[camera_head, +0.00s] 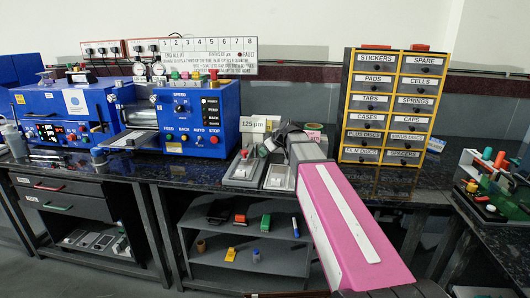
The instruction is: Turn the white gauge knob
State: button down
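Two small round white-faced gauges stand on top of the blue roller machine (195,117), a left gauge (139,69) and a right gauge (158,69). Any white knob on them is too small to make out for sure. My pink arm reaches in from the bottom right. Its dark end, with my gripper (289,134), is over the bench, right of the blue machine and well apart from the gauges. The fingers are not clear, so I cannot tell whether they are open or shut.
A yellow-framed drawer cabinet (343,105) stands on the dark bench right of my arm. Two small trays (243,170) and a "125 µm" sign (252,125) are left of my gripper. A blue boxy machine (65,115) stands at the left. Red, green and yellow items top the roller machine.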

jog(key=shift+s+m+t+h, duration=0.1)
jog(key=shift+m+t+h, duration=0.35)
jog(key=shift+m, duration=0.35)
jog(key=c, duration=1.2)
grip_release()
jog(key=shift+c, duration=0.2)
jog(key=shift+r, duration=0.1)
jog(key=v, duration=1)
jog(key=shift+s+d+r, duration=0.15)
jog(key=shift+s+r, duration=0.05)
